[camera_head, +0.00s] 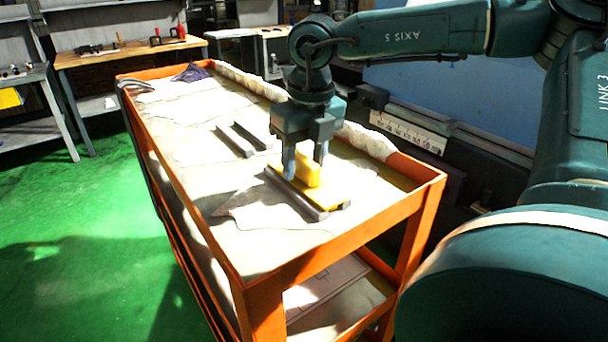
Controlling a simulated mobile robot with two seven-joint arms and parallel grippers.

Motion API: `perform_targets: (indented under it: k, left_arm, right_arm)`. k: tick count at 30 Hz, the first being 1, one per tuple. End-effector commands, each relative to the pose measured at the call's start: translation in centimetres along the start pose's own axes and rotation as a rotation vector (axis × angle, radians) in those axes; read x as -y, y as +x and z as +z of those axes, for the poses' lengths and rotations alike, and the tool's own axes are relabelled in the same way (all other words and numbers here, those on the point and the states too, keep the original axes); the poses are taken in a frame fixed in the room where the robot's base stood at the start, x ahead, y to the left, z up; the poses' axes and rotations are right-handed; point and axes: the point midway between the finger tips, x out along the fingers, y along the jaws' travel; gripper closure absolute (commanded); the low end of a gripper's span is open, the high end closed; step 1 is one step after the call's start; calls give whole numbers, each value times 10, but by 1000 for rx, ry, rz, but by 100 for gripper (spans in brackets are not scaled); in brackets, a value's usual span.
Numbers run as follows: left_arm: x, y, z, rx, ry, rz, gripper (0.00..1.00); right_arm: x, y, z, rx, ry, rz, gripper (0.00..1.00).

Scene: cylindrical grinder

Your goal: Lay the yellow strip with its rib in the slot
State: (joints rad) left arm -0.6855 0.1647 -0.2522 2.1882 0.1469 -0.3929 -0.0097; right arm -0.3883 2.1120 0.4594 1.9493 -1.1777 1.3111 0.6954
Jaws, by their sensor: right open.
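The yellow strip (343,191) lies flat near the front right end of the orange cart. A raised yellow block (308,171) stands up from it. A dark rail (297,195) runs along the strip's left side, and a small dark end shows at its right front corner. The strip's rib and any slot under it are hidden, so I cannot tell whether the rib sits in the slot. My right gripper (305,168) points down over the strip, its open fingers on either side of the raised block. I cannot tell whether they touch it. My left gripper is not in view.
Two parallel dark bars (243,140) with a gap between them lie farther back on the cart. The orange cart (335,247) has a raised rim and a lower shelf. A dark cloth (191,73) lies at its far end. The cart top's left part is mostly clear.

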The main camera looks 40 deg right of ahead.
Motion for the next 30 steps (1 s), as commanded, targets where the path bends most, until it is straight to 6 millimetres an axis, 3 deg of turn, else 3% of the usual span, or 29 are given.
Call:
perform_targets:
  k: [8, 25, 30]
  left_arm:
    - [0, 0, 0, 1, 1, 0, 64]
    - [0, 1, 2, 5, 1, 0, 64]
    - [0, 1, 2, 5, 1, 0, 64]
  right_arm:
    - [0, 5, 0, 1, 0, -1, 55]
    - [0, 5, 0, 1, 0, -1, 100]
    - [0, 5, 0, 1, 0, -1, 100]
